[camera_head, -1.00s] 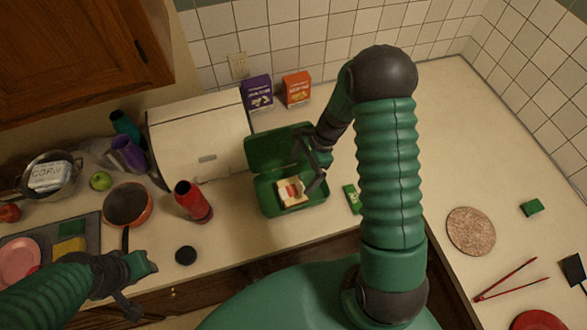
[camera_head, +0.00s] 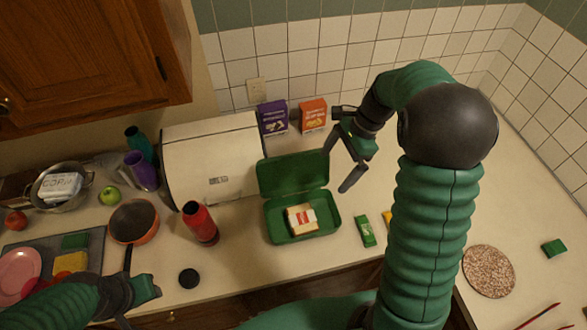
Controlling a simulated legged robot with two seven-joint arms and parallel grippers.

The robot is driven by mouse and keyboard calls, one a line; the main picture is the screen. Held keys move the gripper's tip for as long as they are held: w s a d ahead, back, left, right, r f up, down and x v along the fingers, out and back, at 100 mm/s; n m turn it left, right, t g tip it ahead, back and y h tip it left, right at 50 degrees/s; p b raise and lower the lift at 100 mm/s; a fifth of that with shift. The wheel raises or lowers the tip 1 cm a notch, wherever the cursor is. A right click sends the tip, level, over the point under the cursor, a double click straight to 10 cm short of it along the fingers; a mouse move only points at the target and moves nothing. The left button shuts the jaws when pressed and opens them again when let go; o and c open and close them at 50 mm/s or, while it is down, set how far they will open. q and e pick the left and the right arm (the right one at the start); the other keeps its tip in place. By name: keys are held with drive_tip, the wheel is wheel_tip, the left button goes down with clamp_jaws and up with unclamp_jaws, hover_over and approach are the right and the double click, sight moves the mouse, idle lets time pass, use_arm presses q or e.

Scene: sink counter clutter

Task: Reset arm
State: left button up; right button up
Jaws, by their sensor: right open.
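My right gripper (camera_head: 339,172) is open and empty. It hangs above the counter, up and to the right of an open green lunchbox (camera_head: 272,222), apart from it. A sandwich (camera_head: 301,219) lies inside the lunchbox. My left gripper (camera_head: 150,304) is low at the left, near the counter's front edge. Its fingers are partly seen from above, and I cannot tell whether they are open or shut.
A red bottle (camera_head: 200,224) and its dark lid (camera_head: 189,278) stand left of the lunchbox. A green packet (camera_head: 365,231) lies right of it. A cream bread box (camera_head: 212,160), purple box (camera_head: 273,118) and orange box (camera_head: 313,116) stand behind. A pan (camera_head: 134,221) sits left.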

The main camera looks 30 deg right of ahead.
drive_tip(key=s+a+f+n+t+h+b, duration=0.1)
drive_tip(key=s+a+f+n+h+b, duration=0.1)
drive_tip(key=s+a+f+n+b, duration=0.2)
drive_tip(key=s+a+f+n+t+h+b, duration=0.1)
drive_tip(key=s+a+f+n+b, duration=0.3)
drive_tip(key=a+f+n, duration=0.6)
drive_tip(key=shift+f+n+h+b, duration=0.35)
drive_tip(key=shift+n+h+b, duration=0.45)
drive_tip(key=shift+n, duration=2.1)
drive_tip(key=shift+a+r, duration=0.1)
drive_tip(key=shift+a, duration=0.25)
